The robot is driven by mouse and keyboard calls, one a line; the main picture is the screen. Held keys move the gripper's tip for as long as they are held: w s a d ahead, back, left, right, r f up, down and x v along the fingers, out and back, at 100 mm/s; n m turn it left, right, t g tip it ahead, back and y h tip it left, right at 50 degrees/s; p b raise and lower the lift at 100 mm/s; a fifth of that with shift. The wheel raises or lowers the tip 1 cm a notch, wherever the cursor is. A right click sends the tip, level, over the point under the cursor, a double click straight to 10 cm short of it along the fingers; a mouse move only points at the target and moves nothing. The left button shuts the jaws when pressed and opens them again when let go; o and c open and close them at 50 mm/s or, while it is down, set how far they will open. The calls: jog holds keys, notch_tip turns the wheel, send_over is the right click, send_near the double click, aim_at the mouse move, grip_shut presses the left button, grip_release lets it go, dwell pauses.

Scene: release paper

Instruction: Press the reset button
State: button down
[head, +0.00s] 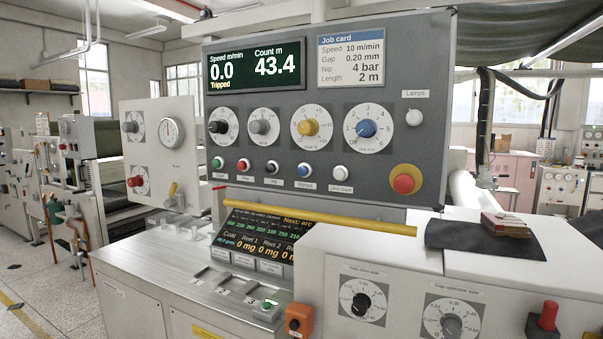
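The blue reset button (305,170) sits in the lower row of round buttons on the grey upright control panel (450,100). A label under it reads Reset. A green button, a red button (243,165) and a black button (272,167) are to its left, and a white button (340,172) is to its right. The dark display (254,68) above shows speed 0.0, count 43.4 and the word Tripped. My gripper is not in view, and nothing covers the reset button.
A yellow bar (320,217) runs across below the panel. A red emergency-type button (403,183) on a yellow base is at the panel's lower right. Dials, including a blue knob (366,128), sit above the buttons. A metal counter (170,260) juts out below left.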

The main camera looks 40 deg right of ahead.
aim_at(303, 171)
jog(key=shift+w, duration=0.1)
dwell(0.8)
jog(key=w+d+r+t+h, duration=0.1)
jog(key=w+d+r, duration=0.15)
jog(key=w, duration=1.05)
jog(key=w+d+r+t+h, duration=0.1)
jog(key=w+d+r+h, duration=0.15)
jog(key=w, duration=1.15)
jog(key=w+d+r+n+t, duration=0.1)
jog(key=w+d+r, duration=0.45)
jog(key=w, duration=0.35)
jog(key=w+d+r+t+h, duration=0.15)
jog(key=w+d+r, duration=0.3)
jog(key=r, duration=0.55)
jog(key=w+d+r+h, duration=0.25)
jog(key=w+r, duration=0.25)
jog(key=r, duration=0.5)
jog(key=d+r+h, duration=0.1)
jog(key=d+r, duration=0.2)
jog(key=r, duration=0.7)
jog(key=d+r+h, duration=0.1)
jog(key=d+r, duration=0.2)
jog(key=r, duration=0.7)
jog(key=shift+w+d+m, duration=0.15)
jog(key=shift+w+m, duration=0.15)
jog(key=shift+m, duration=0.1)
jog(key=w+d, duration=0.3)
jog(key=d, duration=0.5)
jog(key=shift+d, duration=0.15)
